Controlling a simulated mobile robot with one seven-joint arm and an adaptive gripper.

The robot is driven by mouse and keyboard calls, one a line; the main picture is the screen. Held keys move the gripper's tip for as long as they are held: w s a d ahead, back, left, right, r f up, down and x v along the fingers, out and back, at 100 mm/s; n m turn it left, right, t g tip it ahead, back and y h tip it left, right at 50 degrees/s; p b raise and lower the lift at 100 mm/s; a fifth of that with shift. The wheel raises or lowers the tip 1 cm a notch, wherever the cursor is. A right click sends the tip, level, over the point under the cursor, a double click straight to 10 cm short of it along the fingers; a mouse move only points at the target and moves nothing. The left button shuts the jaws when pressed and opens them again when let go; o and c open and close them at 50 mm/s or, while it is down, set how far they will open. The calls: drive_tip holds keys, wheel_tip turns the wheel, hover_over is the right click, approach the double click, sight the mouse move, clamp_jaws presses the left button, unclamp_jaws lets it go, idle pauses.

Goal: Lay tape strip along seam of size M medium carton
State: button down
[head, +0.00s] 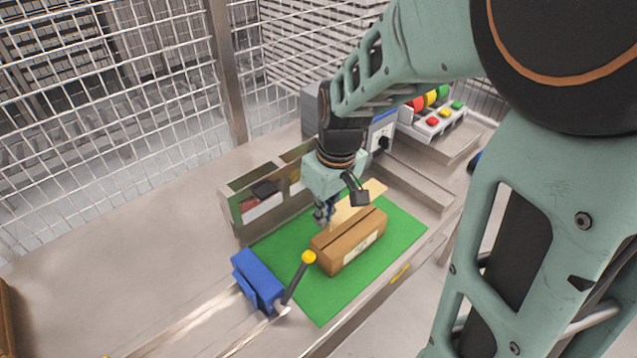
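A closed brown carton (345,246) sits on a green mat (310,295) on the steel table. A dark seam runs along its top, and a pale label is on its front side. My gripper (322,222) points down just behind and left of the carton's top. Its fingertips are small and dark here, and I cannot tell whether they are open or shut, or whether they touch the carton. A tan flat piece (362,196) shows behind the carton, partly hidden by my gripper; I cannot tell if it is tape.
A blue device (258,280) with a yellow-knobbed lever (308,258) stands at the mat's left front corner. A divided bin (262,200) stands behind the mat. A button panel (440,121) is at the back right. Wire fencing (110,90) closes the back.

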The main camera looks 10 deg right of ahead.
sight(322, 248)
drive_tip(key=shift+f+b, duration=3.05)
drive_tip(key=shift+f, duration=1.05)
drive_tip(key=shift+f+b, duration=0.4)
drive_tip(key=shift+b, duration=0.15)
drive_tip(key=c, duration=2.1)
unclamp_jaws()
drive_tip(key=shift+o, duration=0.3)
drive_tip(key=o, duration=0.7)
drive_tip(key=shift+r, duration=0.15)
drive_tip(key=shift+r+p, duration=3)
drive_tip(key=shift+r, duration=0.9)
